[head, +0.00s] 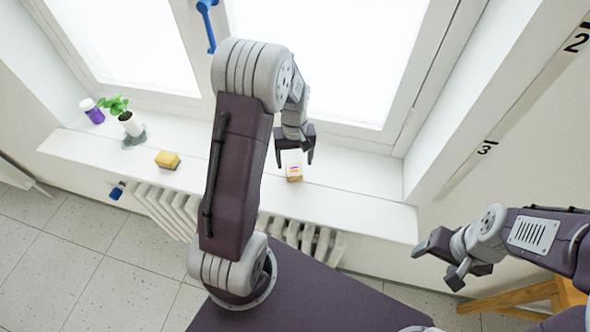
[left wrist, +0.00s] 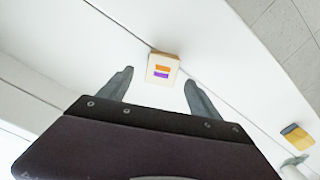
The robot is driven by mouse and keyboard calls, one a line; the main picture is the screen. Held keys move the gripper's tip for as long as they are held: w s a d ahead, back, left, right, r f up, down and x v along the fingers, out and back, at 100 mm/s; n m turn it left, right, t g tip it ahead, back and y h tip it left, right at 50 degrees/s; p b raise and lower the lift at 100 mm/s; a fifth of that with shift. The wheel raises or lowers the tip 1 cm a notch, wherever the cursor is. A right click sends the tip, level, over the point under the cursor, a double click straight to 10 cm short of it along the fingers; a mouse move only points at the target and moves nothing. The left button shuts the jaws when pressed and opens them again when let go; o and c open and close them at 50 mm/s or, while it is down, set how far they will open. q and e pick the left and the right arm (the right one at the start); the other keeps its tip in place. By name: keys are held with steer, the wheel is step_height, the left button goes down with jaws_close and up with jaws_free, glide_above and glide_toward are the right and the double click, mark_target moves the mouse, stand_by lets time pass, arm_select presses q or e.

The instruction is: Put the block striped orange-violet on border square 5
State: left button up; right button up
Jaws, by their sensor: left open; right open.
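The block striped orange-violet (head: 294,172) is a small pale wooden block on the white windowsill, below the window. In the left wrist view the block (left wrist: 162,69) shows an orange and a violet stripe on its top face. My left gripper (head: 295,161) is open just above it, pointing down. In the left wrist view the block lies just beyond and between the two fingertips, and nothing is held. My right gripper (head: 438,262) is open and empty at the right, away from the sill. No border square 5 shows; the wall carries the numbers 2 and 3.
A radiator (head: 165,208) is below. A wooden stool (head: 520,297) is at the lower right.

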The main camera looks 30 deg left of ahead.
mark_target(294, 169)
arm_select(q)
steer(key=f, duration=0.4)
steer(key=shift+s+f+p, duration=0.1)
steer(key=shift+s+p, duration=0.25)
steer(key=shift+s, duration=0.05)
steer(key=shift+w, duration=0.15)
steer(key=shift+c, duration=0.6)
steer(key=shift+d, duration=0.1)
steer(key=c, duration=1.3)
steer(key=shift+r, duration=0.35)
steer(key=r, duration=0.2)
steer(key=d+r+b, duration=0.1)
steer(key=r, duration=0.1)
steer(key=shift+w, duration=0.1)
steer(key=d+r, duration=0.2)
steer(key=d, duration=0.1)
steer(key=d+r+b, duration=0.1)
steer(key=d+r, duration=0.1)
steer(key=d, duration=0.2)
steer(key=d+r, duration=0.2)
steer(key=d, duration=0.1)
steer(key=shift+w+d+r+b, duration=0.2)
steer(key=shift+w+d+b, duration=0.1)
steer(key=shift+w, duration=0.05)
